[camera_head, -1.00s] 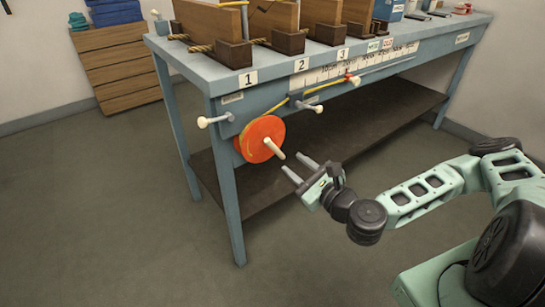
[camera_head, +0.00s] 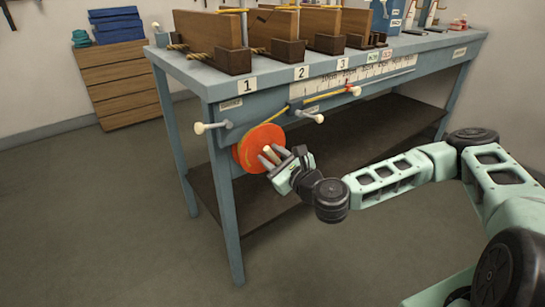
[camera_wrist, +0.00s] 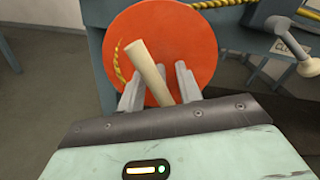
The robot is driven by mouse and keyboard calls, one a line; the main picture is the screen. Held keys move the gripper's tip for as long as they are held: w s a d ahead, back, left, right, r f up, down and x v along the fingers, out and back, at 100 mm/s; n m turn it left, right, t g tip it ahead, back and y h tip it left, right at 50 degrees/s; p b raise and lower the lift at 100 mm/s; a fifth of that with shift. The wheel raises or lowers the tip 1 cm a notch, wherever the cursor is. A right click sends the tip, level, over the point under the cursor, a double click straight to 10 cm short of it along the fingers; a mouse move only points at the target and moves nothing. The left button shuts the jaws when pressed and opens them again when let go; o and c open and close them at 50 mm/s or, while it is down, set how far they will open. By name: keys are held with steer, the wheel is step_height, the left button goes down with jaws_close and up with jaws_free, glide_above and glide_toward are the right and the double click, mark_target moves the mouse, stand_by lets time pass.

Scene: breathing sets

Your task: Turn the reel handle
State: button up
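The orange reel (camera_head: 250,150) is mounted on the front of the blue bench near its left leg. It also fills the upper middle of the wrist view (camera_wrist: 185,35). Its pale handle (camera_wrist: 148,68) sticks out from the disc toward me, and it shows small in the head view (camera_head: 268,151). My gripper (camera_head: 267,158) is at the reel, with its fingers on either side of the handle. In the wrist view the fingers (camera_wrist: 158,88) stand apart, with the handle slanting between them. I see a gap beside the handle on the right.
White-tipped knobs stick out near the reel, one at left (camera_head: 200,128) and one at right (camera_head: 318,118). A yellow cord (camera_head: 285,110) runs up from the reel along the bench front. The bench leg (camera_head: 228,220) stands close by at left. The floor in front is clear.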

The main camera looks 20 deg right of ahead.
jaws_close()
stand_by(1.1)
jaws_free()
steer(key=p+v, duration=1)
steer(key=v, duration=0.7)
steer(key=shift+s+p, duration=0.25)
steer(key=shift+p, duration=0.05)
